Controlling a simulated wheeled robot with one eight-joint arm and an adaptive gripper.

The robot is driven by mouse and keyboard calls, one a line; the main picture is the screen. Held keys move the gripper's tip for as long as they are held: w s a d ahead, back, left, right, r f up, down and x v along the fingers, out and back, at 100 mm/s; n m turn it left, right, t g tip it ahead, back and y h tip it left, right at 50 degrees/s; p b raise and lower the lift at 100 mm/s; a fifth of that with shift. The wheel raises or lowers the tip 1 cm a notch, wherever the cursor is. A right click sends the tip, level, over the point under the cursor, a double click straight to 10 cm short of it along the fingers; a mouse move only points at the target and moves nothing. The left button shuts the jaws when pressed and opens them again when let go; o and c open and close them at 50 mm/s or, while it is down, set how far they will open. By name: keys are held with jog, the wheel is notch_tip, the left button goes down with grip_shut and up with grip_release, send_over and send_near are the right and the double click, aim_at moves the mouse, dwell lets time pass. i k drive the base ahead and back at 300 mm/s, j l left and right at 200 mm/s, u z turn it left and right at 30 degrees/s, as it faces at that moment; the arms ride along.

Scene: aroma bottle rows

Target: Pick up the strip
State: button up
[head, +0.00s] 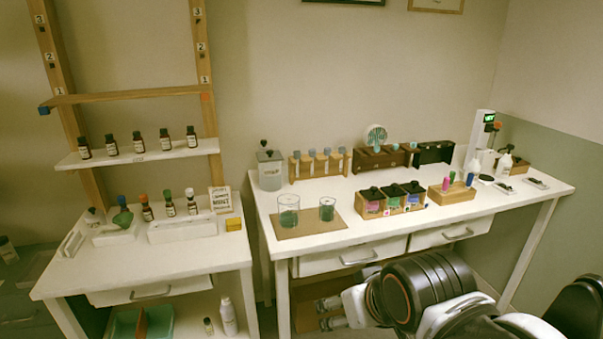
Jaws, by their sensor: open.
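I cannot single out the strip for certain. Small flat pieces with dark and pale parts lie at the right end of the right table: a right one (537,183) and a left one (503,187). They are too small to tell whether either is a strip. A narrow white piece (72,243) lies at the left of the left table. My arm shows at the bottom right, in front of the right table.
The right table (375,241) holds glass beakers on a brown board (308,231), a wooden box of dark-lidded jars (390,201) and a wooden block with coloured pegs (452,195). The left table (190,259) holds dropper bottles in a white rack (181,230). A shelf (140,157) bears several brown bottles.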

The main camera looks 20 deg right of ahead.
aim_at(296, 153)
jog(key=i+z, duration=0.1)
jog(key=i, duration=0.35)
jog(key=i+j+z, duration=0.1)
jog(key=i, duration=0.3)
